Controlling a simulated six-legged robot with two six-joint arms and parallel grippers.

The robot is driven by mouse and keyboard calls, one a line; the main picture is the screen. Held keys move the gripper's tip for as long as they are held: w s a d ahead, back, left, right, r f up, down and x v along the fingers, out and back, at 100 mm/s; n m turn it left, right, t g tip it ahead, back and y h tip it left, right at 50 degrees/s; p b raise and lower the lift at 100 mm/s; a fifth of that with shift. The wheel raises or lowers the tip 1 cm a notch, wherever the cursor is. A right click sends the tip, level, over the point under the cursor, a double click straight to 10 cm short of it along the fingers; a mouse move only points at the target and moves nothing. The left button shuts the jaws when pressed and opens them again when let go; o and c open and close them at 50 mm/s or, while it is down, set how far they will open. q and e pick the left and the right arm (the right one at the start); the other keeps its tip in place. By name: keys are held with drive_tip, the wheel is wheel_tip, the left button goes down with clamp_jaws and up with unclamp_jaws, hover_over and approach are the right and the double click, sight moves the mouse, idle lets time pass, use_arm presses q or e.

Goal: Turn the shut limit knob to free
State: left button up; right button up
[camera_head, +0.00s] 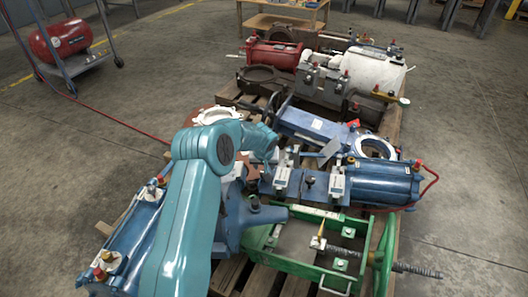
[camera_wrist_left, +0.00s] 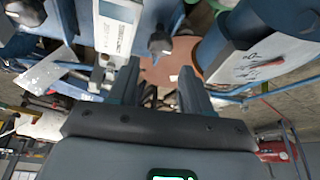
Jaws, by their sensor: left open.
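My left gripper (camera_wrist_left: 160,70) is open in the wrist view, with its two dark fingers apart and nothing held between them. A small dark knob (camera_wrist_left: 158,43) stands just beyond the fingertips, apart from them, close to a white label plate (camera_wrist_left: 115,28). In the head view, a dark knob (camera_head: 310,181) sits on the blue actuator between two white-labelled brackets. I cannot tell which knob is the shut limit knob, or read its setting. My left arm (camera_head: 190,215) hides part of the blue equipment in the head view. My right gripper is not in view.
A blue cylinder (camera_head: 378,182) lies right of the brackets, and a green frame (camera_head: 300,262) is in front. Red and brown machinery crowds the rear pallet. Open floor lies right.

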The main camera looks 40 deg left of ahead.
use_arm(q)
drive_tip(key=p+v, duration=0.2)
drive_tip(key=v, duration=0.7)
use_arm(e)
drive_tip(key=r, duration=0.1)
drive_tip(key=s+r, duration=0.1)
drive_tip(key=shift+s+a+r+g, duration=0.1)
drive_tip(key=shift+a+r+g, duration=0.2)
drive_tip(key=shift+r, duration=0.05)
use_arm(q)
drive_tip(key=shift+d+r, duration=0.1)
drive_tip(key=shift+r, duration=0.05)
